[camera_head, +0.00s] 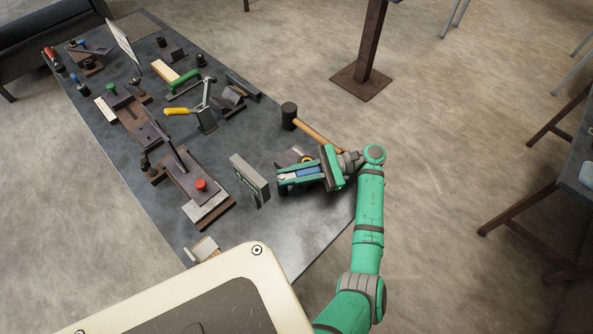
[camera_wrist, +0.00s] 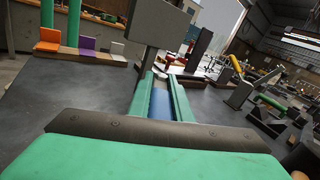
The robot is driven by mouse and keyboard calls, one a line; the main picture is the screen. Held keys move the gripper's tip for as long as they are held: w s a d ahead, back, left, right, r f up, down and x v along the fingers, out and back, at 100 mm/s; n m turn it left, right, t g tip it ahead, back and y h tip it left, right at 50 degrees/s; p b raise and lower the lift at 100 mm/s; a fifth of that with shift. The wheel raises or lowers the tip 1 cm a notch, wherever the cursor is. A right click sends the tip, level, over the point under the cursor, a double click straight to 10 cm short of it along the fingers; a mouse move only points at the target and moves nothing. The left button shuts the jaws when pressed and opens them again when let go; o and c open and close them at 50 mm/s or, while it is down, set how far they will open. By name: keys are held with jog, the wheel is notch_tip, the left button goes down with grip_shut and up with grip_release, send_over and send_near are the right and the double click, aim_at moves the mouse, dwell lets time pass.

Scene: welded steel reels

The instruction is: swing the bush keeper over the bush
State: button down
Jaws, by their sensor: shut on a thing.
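My gripper (camera_head: 281,182) has green fingers with a blue strip between them. It reaches left, low over the near right part of the bench, to a grey upright plate on a stand (camera_head: 249,176). The fingers are shut on a small part at this plate, seemingly the bush keeper, which the fingers mostly hide. In the wrist view the fingers (camera_wrist: 161,82) point away and end just under the grey plate (camera_wrist: 155,22). I cannot make out the bush or tell how far the keeper is swung.
A mallet (camera_head: 289,115) lies behind my gripper. A fixture with a red knob (camera_head: 201,184) stands left of the plate. A yellow-handled tool (camera_head: 178,111) and a green-handled tool (camera_head: 184,80) are farther back. The dark bench (camera_head: 290,238) is bare near its front edge.

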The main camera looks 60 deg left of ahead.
jog(key=shift+w, duration=0.2)
dwell(0.3)
jog(key=c, duration=1.6)
grip_release()
jog(key=shift+s+h, duration=0.1)
jog(key=shift+h, duration=0.2)
jog(key=shift+c, duration=0.2)
jog(key=shift+v, duration=5.3)
